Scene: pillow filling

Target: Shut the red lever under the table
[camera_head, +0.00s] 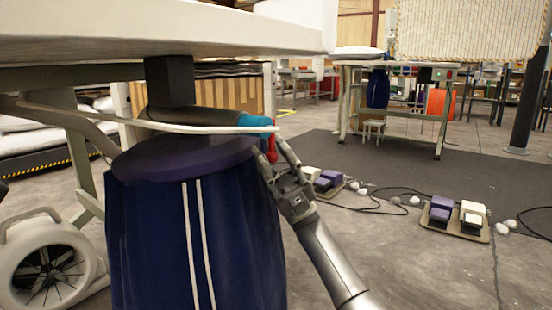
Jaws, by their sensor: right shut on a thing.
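The red lever (271,148) hangs below a blue joint piece (256,121) at the right end of a pale curved bar under the white table (180,32). My right gripper (274,163) reaches up from the lower right and is shut on the red lever. Its fingers cover the lever's lower part. The lever points roughly downward. A dark blue pillow cover (150,235) with two white stripes hangs directly left of the gripper, under a purple rim (185,158). My left gripper is out of view.
A beige round fan housing (45,262) stands on the floor at the lower left. Purple and white foot pedals (455,218) with cables lie on the floor to the right. A second table (400,65) stands behind. The floor at the lower right is clear.

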